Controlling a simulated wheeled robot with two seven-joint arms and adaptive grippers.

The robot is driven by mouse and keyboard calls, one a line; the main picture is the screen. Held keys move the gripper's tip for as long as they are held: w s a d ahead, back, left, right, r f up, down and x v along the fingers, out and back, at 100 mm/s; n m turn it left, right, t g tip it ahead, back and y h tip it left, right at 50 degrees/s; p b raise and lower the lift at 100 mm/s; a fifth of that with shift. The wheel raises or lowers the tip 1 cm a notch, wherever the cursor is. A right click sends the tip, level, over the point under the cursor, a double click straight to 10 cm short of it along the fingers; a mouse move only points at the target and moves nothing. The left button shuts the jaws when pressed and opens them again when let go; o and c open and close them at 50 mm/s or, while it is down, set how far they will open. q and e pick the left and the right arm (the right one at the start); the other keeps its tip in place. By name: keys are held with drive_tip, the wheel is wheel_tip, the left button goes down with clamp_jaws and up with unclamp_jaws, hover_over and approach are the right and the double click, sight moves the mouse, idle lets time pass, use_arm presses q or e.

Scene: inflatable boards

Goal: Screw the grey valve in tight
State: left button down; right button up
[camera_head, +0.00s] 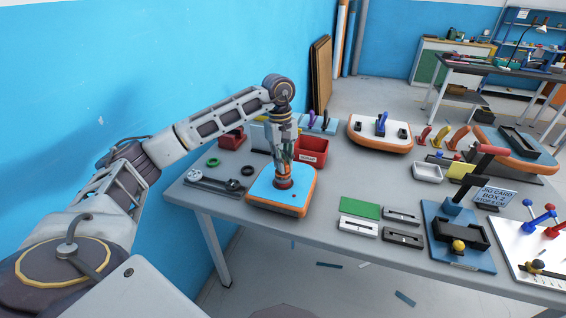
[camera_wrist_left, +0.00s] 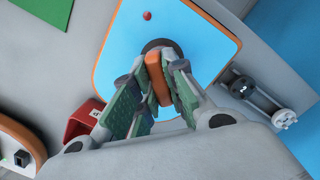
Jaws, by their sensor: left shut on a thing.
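A small inflatable board (camera_head: 268,190) with a blue top and orange rim lies on the near left of the table. It also fills the upper middle of the left wrist view (camera_wrist_left: 115,50). My left gripper (camera_head: 284,180) points straight down over its middle. In the left wrist view its fingers (camera_wrist_left: 158,95) are shut on an upright valve piece (camera_wrist_left: 155,75), which looks orange here rather than grey. The piece stands at a dark round seat (camera_wrist_left: 162,46) in the board. The fingers hide most of it, so I cannot tell how deep it sits. My right gripper is not in view.
A red bin (camera_head: 311,150) stands close behind the board. A green plate (camera_head: 360,208) lies to the right. A second inflatable board (camera_head: 380,143) is farther back.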

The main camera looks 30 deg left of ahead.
use_arm(q)
drive_tip(key=shift+m, duration=1.6)
drive_tip(key=shift+m, duration=0.3)
drive_tip(key=shift+m+g+y+b, duration=0.3)
drive_tip(key=shift+m+b, duration=0.15)
drive_tip(key=shift+m, duration=0.95)
drive_tip(key=shift+m, duration=1.7)
drive_tip(key=shift+b, duration=0.3)
